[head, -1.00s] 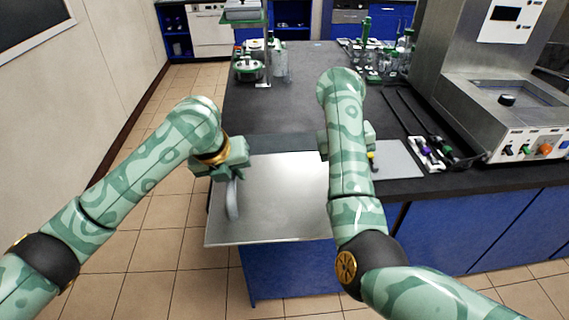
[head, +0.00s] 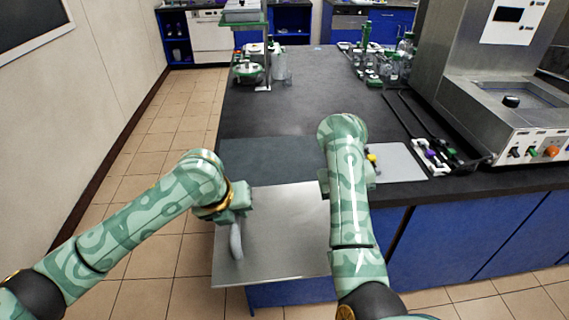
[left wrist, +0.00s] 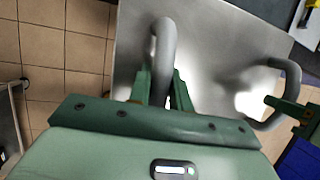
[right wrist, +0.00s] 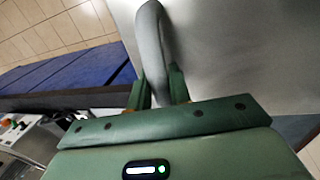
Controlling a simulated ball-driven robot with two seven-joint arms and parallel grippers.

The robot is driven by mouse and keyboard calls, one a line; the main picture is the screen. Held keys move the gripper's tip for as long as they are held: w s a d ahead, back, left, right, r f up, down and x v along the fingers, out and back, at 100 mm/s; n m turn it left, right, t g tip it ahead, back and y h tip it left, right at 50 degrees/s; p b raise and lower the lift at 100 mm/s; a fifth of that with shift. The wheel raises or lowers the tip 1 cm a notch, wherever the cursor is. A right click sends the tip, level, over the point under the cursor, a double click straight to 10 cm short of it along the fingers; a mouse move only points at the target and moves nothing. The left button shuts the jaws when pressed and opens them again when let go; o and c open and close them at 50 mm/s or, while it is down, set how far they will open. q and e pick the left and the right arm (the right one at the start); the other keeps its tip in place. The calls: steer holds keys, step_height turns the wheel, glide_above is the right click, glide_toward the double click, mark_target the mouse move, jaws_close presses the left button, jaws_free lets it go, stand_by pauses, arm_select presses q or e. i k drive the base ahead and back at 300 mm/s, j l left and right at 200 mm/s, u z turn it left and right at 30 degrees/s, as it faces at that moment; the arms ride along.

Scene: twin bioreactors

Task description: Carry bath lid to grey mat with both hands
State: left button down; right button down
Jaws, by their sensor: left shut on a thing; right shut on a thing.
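The bath lid (head: 285,235) is a flat, shiny metal plate with two curved bar handles. It is in front of a flat, dark grey mat (head: 265,158) on the near end of the bench; the lid's far edge is close to the mat in the head view. My left gripper (head: 236,215) is shut on the lid's left handle (left wrist: 163,45). My right gripper is shut on the other handle (right wrist: 150,40); in the head view my right arm hides this grip. The lid appears roughly level and overhangs the bench's near edge.
A light grey pad (head: 405,165) with a small yellow item lies right of my right arm. Dark rods (head: 425,125) and a steel bath unit (head: 515,100) stand further right. Glassware (head: 375,65) is at the back. The bench middle (head: 290,105) is clear.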

mark_target(287, 164)
steer(key=i, duration=1)
